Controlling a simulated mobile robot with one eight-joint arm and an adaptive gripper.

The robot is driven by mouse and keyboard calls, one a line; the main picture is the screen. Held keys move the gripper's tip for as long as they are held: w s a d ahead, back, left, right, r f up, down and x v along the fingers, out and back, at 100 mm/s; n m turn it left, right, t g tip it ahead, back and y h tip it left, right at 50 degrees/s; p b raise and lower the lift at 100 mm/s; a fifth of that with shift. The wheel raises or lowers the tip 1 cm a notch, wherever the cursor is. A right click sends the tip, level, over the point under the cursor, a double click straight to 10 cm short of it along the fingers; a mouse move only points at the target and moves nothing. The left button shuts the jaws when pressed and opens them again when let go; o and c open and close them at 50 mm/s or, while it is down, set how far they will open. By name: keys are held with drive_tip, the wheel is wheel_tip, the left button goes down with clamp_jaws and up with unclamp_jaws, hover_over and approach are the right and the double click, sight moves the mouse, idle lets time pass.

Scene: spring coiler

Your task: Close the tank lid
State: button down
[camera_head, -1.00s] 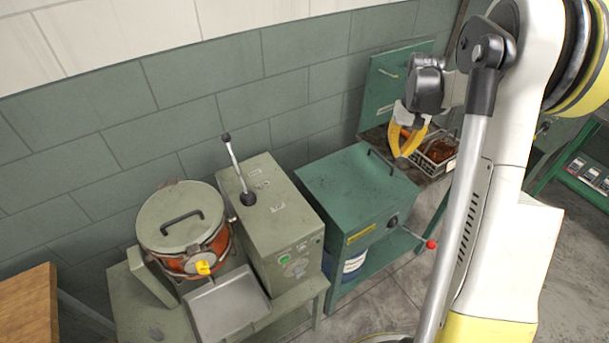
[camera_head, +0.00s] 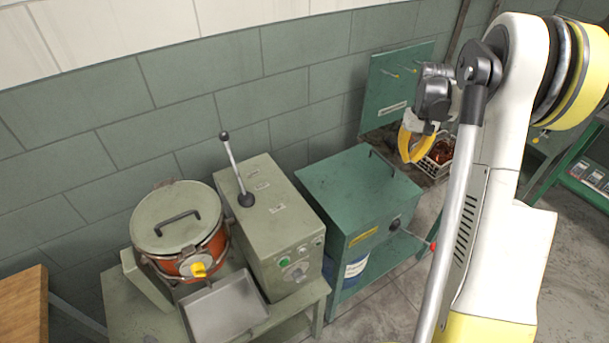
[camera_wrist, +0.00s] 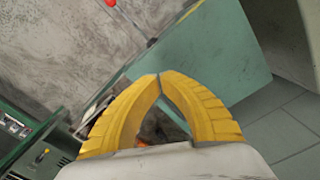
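A green box-shaped tank (camera_head: 350,187) stands right of centre in the head view. Its flat top lies level, with a dark handle (camera_head: 384,164) near the far right edge. A round orange-red pot (camera_head: 204,262) at the left has a grey-green lid (camera_head: 165,211) lying on it. The frames do not settle which is the task's tank. My gripper (camera_head: 409,160) is in the air, to the right of the green box in the picture. In the wrist view its yellow fingertips (camera_wrist: 160,76) meet, with nothing seen between them.
A grey machine (camera_head: 266,222) with an upright lever stands between pot and box. A grey tray (camera_head: 225,308) sits before it. A green upright panel (camera_head: 390,85) and a wire basket (camera_head: 440,155) are behind my gripper. A red-knobbed rod (camera_head: 433,246) sticks out at the box's front right.

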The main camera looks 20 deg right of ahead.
drive_tip(key=d+f+b, duration=0.3)
drive_tip(key=f, duration=0.2)
drive_tip(key=shift+w+f+b, duration=0.15)
drive_tip(key=shift+w+b, duration=0.25)
drive_tip(key=shift+w+d+f+b, duration=0.1)
drive_tip(key=shift+d+f+b, duration=0.25)
drive_tip(key=shift+f+b, duration=0.5)
drive_tip(key=shift+w+d+f+b, duration=0.1)
drive_tip(key=shift+d+f+b, duration=0.35)
drive_tip(key=shift+f, duration=0.7)
drive_tip(key=shift+w+d+f+b, duration=0.1)
drive_tip(key=shift+d+f+b, duration=0.15)
drive_tip(key=shift+f+b, duration=0.65)
wheel_tip(320, 180, up, 8)
drive_tip(key=p, duration=0.4)
drive_tip(key=shift+p, duration=0.4)
